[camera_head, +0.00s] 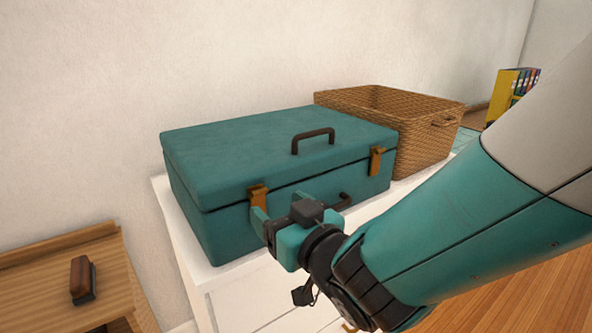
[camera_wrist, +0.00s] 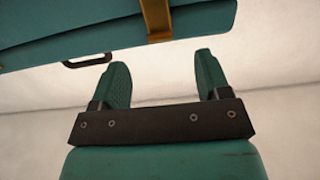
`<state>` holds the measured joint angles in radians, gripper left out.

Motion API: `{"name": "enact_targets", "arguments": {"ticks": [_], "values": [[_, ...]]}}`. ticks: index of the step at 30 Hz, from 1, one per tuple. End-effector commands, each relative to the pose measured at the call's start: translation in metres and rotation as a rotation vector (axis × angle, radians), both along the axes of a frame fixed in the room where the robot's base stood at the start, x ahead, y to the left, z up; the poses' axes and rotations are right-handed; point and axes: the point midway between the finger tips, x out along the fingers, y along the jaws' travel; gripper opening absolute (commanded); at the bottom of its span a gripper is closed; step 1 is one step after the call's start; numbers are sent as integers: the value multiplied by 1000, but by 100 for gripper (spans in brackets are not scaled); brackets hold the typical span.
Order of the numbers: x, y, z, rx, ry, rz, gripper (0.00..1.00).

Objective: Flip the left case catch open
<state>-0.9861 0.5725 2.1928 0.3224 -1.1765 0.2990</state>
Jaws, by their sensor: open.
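A teal case (camera_head: 270,150) lies closed on a white cabinet. Its left catch (camera_head: 258,194), a brass-brown tab, sits at the lid seam on the front face. The right catch (camera_head: 376,160) sits at the same seam near the right end. My gripper (camera_head: 261,222) is open and empty, just in front of the case and just below the left catch. In the wrist view the two teal fingers stand apart below a brass catch strip (camera_wrist: 156,20), with a gap visible between fingertips and strip. The lower end of the left catch is partly hidden by my gripper.
A wicker basket (camera_head: 425,147) stands behind the case. A wooden table (camera_head: 50,285) with a brush (camera_head: 83,280) is at lower left.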

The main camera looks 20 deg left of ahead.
Motion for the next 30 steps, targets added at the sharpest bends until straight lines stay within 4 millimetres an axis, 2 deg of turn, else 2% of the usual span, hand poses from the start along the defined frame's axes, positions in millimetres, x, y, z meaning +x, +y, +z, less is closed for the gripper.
{"name": "enact_targets", "arguments": {"ticks": [3,9,20,23,27,30], "values": [[16,18,4,-1,1,-2,70],[31,36,1,0,0,-1,70],[35,41,0,0,0,0,70],[35,41,0,0,0,0,51],[35,41,0,0,0,0,19],[35,41,0,0,0,0,1]]}}
